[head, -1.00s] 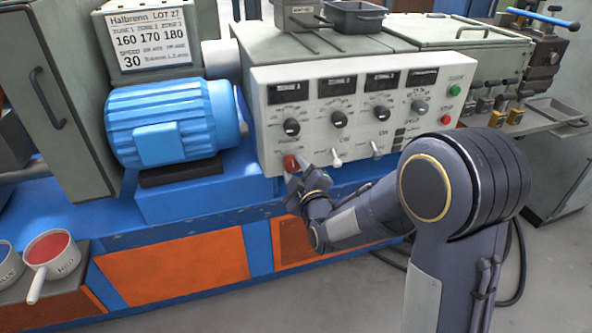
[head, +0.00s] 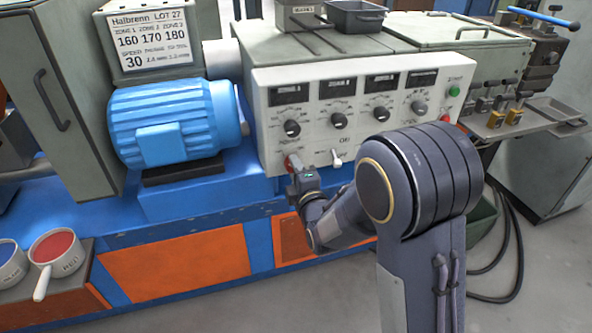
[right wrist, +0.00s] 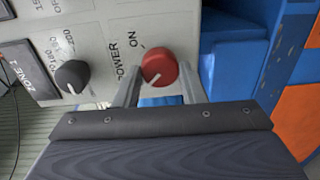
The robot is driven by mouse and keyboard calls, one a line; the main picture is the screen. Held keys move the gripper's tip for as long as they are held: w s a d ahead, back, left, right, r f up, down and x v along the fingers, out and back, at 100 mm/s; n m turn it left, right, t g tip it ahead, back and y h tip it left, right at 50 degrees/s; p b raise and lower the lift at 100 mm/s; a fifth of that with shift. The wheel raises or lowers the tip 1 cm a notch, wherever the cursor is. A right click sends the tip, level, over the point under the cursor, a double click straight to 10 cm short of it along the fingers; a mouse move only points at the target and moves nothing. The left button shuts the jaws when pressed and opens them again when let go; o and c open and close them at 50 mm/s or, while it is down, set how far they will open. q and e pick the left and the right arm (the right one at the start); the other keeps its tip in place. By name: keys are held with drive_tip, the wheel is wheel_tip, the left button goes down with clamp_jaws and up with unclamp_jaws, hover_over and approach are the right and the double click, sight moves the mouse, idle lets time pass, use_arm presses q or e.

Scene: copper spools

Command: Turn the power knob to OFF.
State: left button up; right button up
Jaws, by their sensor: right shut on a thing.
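The red power knob (head: 290,163) sits at the lower left of the white control panel (head: 263,130). My right gripper (head: 295,169) is at it and largely hides it in the head view. In the right wrist view the red knob (right wrist: 160,62) lies between the two fingers of my right gripper (right wrist: 160,75), which is shut on it. A short white pointer mark shows on the knob, toward its lower left in that view. The words POWER and ON are printed beside it; an OFF mark is not readable. My left gripper is not in view.
A black dial (right wrist: 72,76) is near the knob. A white toggle switch (head: 337,158) stands right of the gripper. A green button (head: 455,90) is at the panel's right. A blue motor (head: 165,125) is to the left, and orange panels (head: 175,265) lie below.

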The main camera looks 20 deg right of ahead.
idle(0.5)
drive_tip(key=o, duration=1)
drive_tip(key=s+p, duration=0.1)
drive_tip(key=s, duration=0.7)
drive_tip(key=shift+d, duration=0.15)
drive_tip(key=shift+w+r, duration=0.1)
